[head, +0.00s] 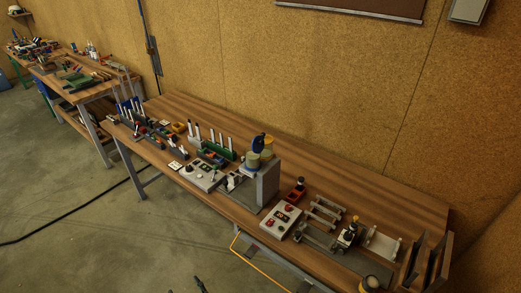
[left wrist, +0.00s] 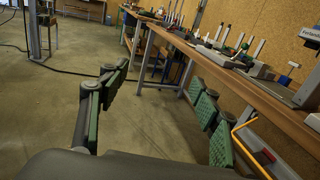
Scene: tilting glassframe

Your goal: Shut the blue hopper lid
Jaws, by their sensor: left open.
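The wooden bench (head: 180,104) carries racks and tools at left, a control box (head: 282,219) and metal fixtures at right. Open floor (head: 130,240) lies in front.

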